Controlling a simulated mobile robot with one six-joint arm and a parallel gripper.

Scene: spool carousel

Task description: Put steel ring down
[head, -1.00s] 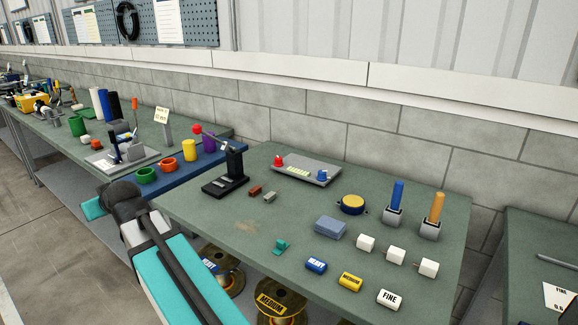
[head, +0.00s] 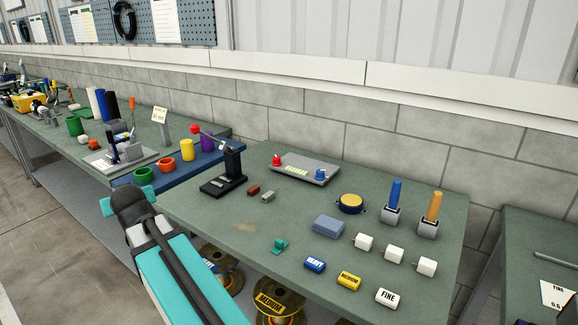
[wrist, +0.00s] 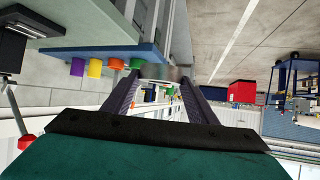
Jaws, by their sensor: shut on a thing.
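My gripper (wrist: 162,82) shows in the wrist view with its two dark fingers apart around a shiny, greyish thing between the tips. I take this thing to be the steel ring (wrist: 163,72); its outline is blurred and mirrors its surroundings. The gripper is in the air, off the edge of the blue board with the coloured cups. In the head view my teal arm hides the gripper and the ring.
Labelled rolls and white blocks stand on the green bench (head: 225,222). Spools (head: 277,302) sit below.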

